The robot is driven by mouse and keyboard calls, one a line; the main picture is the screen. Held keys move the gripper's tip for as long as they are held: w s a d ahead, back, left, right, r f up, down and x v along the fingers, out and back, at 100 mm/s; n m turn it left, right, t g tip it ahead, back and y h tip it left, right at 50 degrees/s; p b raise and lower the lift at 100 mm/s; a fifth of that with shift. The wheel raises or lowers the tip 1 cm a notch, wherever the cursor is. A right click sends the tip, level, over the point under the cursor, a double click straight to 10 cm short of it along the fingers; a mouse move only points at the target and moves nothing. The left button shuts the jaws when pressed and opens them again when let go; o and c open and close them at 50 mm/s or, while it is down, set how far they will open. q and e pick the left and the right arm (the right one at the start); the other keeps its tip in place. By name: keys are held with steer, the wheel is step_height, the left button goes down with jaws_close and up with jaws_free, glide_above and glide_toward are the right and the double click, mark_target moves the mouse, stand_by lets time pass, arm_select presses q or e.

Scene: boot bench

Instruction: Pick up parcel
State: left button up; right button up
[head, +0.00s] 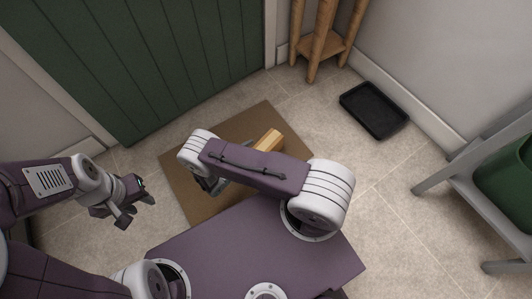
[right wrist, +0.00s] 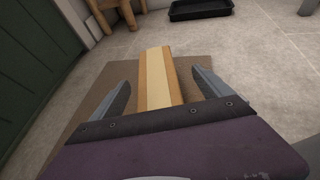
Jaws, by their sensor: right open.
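The parcel (head: 269,140) is a long tan box with a paler top face, lying on the brown doormat (head: 185,178). My right arm hides part of it in the head view. In the right wrist view the parcel (right wrist: 158,78) runs lengthwise between the fingers of my right gripper (right wrist: 162,84). These fingers are spread, with a gap on each side of the parcel. In the head view my right gripper (head: 212,186) is mostly hidden under its own arm. My left gripper (head: 138,209) is off the mat's left side, its fingers apart and empty.
A green plank door (head: 130,60) stands behind the mat. A wooden stand (head: 320,40) and a low black tray (head: 374,109) are along the back right wall. A grey bench (head: 470,190) with a green bin (head: 508,180) is at the right. Tiled floor between is clear.

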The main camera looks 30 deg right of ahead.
mark_target(263, 147)
steer(key=shift+w+d+f, duration=0.15)
steer(key=shift+d+f, duration=0.25)
steer(key=shift+d, duration=0.1)
steer(key=shift+w, duration=0.1)
steer(key=shift+w+d+f+b, duration=0.1)
steer(key=shift+d+f+b, duration=0.15)
steer(key=shift+b, duration=0.2)
steer(key=b+x, duration=0.3)
steer(key=x, duration=0.1)
steer(key=shift+w+a+f+b, duration=0.15)
steer(key=shift+w+f+b, duration=0.1)
steer(key=shift+f+b, duration=0.05)
steer(key=shift+w+d, duration=0.1)
steer(key=shift+d, duration=0.15)
arm_select(q)
step_height(263, 147, down, 5)
steer(key=shift+f, duration=0.1)
arm_select(e)
steer(key=shift+r, duration=0.15)
